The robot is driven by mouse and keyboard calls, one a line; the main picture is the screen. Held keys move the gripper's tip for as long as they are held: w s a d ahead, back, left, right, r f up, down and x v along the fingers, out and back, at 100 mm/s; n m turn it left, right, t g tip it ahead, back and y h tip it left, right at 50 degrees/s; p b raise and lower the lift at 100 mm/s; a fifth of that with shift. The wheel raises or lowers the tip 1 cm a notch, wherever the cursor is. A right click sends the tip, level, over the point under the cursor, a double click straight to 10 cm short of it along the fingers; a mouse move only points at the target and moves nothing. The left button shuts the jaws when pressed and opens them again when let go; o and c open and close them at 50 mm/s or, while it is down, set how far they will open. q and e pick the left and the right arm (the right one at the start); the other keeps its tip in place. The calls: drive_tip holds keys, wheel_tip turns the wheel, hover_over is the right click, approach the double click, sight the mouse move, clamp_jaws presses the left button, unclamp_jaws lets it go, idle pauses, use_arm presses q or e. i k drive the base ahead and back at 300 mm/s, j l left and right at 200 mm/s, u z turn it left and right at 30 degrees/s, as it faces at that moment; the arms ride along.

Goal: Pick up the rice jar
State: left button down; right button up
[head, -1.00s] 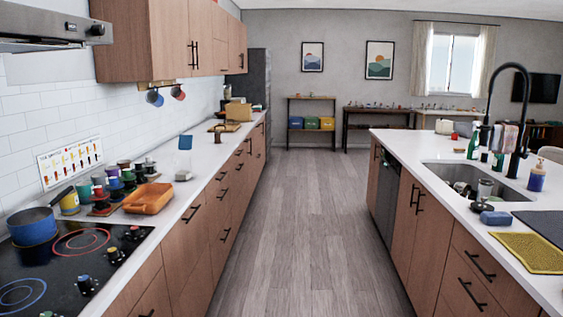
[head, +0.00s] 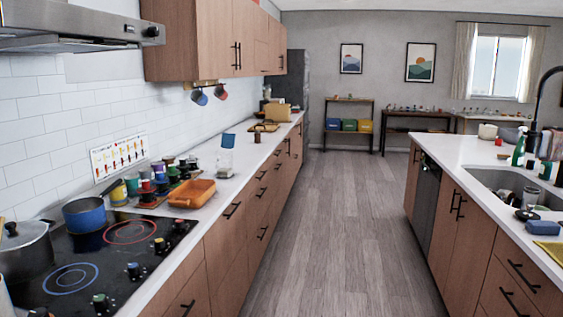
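No label marked rice can be read in the head view, so I cannot tell for sure which thing is the rice jar. A small clear container with a blue top (head: 228,140) stands upright on the left counter, beyond the orange tray. Several small dark and coloured jars or cups (head: 170,177) stand close together behind the tray, too small to tell apart. Neither of my grippers shows in this view.
An orange tray (head: 192,194) sits near the left counter's edge. A blue pot (head: 84,217) and a steel pot (head: 25,252) stand on the black cooktop (head: 110,262). The island sink (head: 515,186) is at right. The wooden floor (head: 335,220) between is clear.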

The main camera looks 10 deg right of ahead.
sight(224, 163)
drive_tip(key=i+l+z, duration=0.5)
drive_tip(key=i+z, duration=0.2)
drive_tip(key=i, duration=0.2)
drive_tip(key=i+l+z, duration=0.15)
drive_tip(key=i+z, duration=0.25)
drive_tip(key=i, duration=1.3)
drive_tip(key=i+l+u, duration=0.1)
drive_tip(key=i+u, duration=0.3)
drive_tip(key=i+l+u, duration=0.35)
drive_tip(key=i, duration=0.25)
drive_tip(key=i+l+u, duration=0.8)
drive_tip(key=i+l, duration=0.05)
drive_tip(key=i, duration=0.05)
